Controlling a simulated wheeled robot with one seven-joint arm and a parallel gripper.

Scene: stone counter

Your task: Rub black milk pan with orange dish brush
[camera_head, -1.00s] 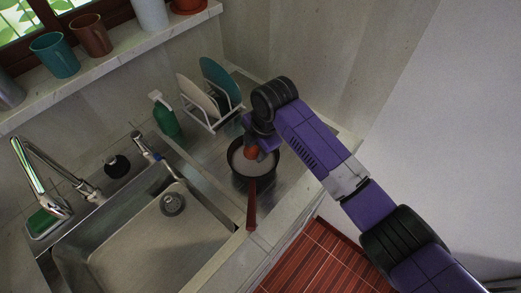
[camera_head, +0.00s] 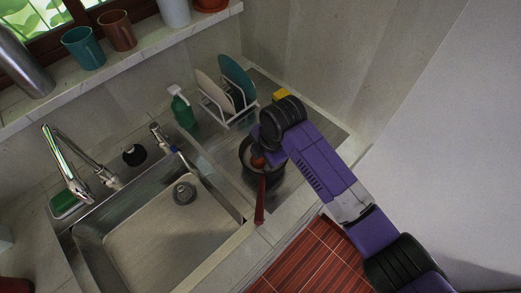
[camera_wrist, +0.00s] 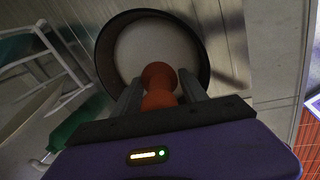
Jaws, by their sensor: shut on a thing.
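The black milk pan (camera_head: 247,143) stands on the counter right of the sink, its red-brown handle (camera_head: 260,200) pointing to the counter's front edge. Its dark wall and pale inside (camera_wrist: 150,48) fill the upper middle of the wrist view. My gripper (camera_wrist: 160,88) is shut on the orange dish brush (camera_wrist: 159,74), which points into the pan. In the head view a bit of the orange brush (camera_head: 258,160) shows over the pan, beside my purple wrist. The brush's far end is hidden, so I cannot tell whether it touches the pan's bottom.
A dish rack (camera_head: 229,110) with plates and a green soap bottle (camera_head: 182,110) stand behind the pan. The steel sink (camera_head: 150,235) with its tap (camera_head: 68,165) lies to the left. A yellow item (camera_head: 281,94) shows behind my wrist. Cups (camera_head: 84,47) stand on the ledge.

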